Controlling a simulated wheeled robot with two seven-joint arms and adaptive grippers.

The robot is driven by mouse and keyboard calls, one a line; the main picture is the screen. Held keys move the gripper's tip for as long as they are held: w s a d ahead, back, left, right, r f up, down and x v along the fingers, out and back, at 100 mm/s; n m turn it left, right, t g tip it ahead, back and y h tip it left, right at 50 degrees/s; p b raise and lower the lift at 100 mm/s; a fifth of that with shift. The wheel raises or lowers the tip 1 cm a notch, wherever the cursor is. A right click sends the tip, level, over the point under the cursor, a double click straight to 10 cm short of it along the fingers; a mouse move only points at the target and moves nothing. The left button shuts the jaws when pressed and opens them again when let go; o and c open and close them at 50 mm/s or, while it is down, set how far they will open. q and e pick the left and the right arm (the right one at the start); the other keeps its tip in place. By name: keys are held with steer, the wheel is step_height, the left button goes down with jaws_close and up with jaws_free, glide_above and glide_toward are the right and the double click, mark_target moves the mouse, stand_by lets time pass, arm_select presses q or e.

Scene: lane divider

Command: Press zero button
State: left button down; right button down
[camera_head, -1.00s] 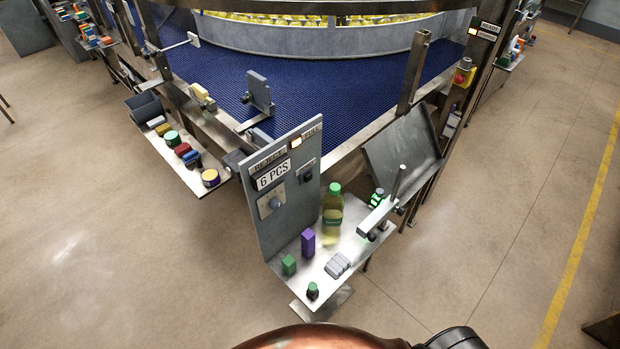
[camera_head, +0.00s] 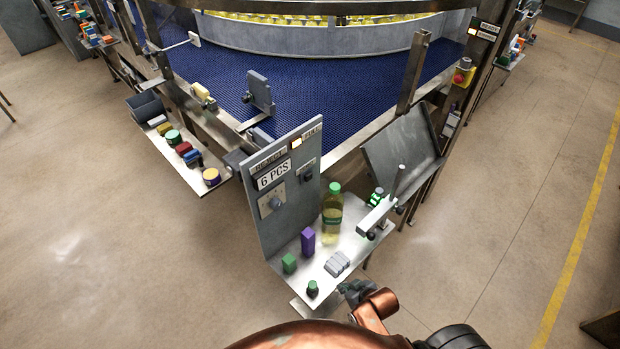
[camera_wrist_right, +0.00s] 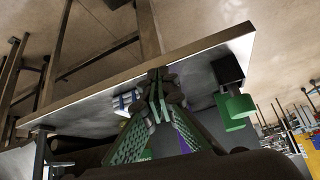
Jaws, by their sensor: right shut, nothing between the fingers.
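The upright grey panel (camera_head: 285,185) stands at the left of a small metal shelf. It carries a "6 PCS" sign (camera_head: 274,174), a round dial (camera_head: 273,202) and a small control plate (camera_head: 306,171) to the right of the sign. The small plate's lettering is too small to read, so I cannot tell which control is the zero button. My right gripper (camera_head: 353,290) is low at the shelf's near edge, apart from the panel. Its fingers are shut and empty in the right wrist view (camera_wrist_right: 158,95). My left gripper is not in view.
On the shelf (camera_head: 322,267) stand a green-capped bottle (camera_head: 332,218), a purple box (camera_head: 308,242), a green block (camera_head: 289,264), a dark green-topped jar (camera_head: 312,289) and grey pieces (camera_head: 338,264). Open floor lies right of the shelf.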

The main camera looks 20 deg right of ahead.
steer(key=w+a+r+t+y, duration=0.2)
steer(key=w+a+r+t, duration=0.15)
steer(key=w+r, duration=0.35)
steer(key=m+t+h, duration=0.3)
steer(key=t, duration=0.8)
glide_toward(308, 177)
step_height(308, 177, down, 4)
steer(key=s, duration=0.1)
steer(key=s+d+r+m+t+h, duration=0.1)
steer(key=d+r+m+h, duration=0.3)
steer(key=h, duration=0.3)
steer(key=shift+s+d+r+m+h, duration=0.3)
steer(key=shift+r+m, duration=0.1)
steer(key=shift+r, duration=0.35)
steer(key=shift+w+a, duration=0.1)
steer(key=w+a+b, duration=0.1)
steer(key=w+a, duration=0.2)
steer(key=w, duration=0.5)
steer(key=shift+w, duration=0.15)
